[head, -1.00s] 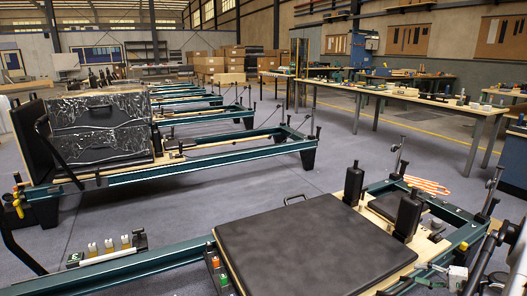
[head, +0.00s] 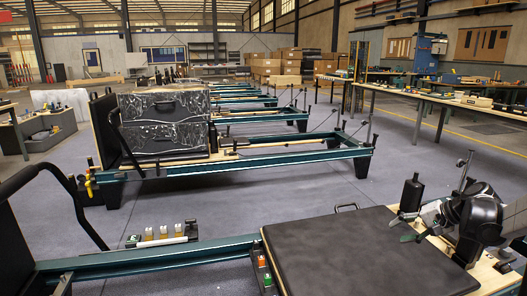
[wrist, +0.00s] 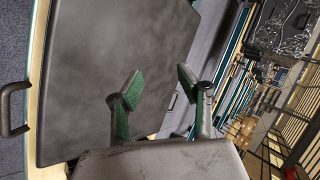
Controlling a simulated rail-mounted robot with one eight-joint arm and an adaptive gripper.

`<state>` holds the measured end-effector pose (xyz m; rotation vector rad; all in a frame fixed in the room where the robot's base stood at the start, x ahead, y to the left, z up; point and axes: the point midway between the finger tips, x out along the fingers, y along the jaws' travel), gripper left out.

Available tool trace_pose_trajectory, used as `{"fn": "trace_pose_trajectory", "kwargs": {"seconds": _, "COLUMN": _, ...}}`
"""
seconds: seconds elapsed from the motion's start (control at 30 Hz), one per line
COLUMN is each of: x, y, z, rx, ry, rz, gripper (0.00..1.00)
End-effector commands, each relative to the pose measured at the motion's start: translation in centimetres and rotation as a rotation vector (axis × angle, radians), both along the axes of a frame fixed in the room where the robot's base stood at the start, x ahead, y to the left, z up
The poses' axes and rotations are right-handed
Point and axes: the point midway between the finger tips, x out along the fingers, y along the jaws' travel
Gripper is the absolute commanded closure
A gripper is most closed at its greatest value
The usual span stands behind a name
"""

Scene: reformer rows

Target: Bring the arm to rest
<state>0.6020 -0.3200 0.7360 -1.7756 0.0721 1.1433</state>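My gripper (head: 414,229) is at the right of the head view, above the black padded carriage (head: 365,255) of the nearest reformer. My black and grey arm comes in from the right edge. In the wrist view, the two green fingertips of my gripper (wrist: 158,82) stand apart with nothing between them. The carriage pad (wrist: 100,60) fills the left and middle of that view.
A black shoulder post (head: 411,195) stands close to my gripper. A small tray of bottles (head: 163,236) sits by the near frame rail. Grey floor (head: 260,205) lies clear between the rows.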

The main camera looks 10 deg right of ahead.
Motion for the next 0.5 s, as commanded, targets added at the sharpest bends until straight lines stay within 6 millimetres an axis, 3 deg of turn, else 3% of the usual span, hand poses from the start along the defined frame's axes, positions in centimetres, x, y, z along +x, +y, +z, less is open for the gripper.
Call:
{"fn": "trace_pose_trajectory", "kwargs": {"seconds": 0.1, "x": -0.4, "y": 4.2, "z": 2.1, "rx": -0.062, "ry": 0.017, "rz": 0.039, "gripper": 0.64}}
{"fn": "trace_pose_trajectory", "kwargs": {"seconds": 0.5, "x": -4.7, "y": 16.0, "z": 6.8, "rx": -0.292, "ry": 0.037, "rz": 0.161, "gripper": 0.64}}
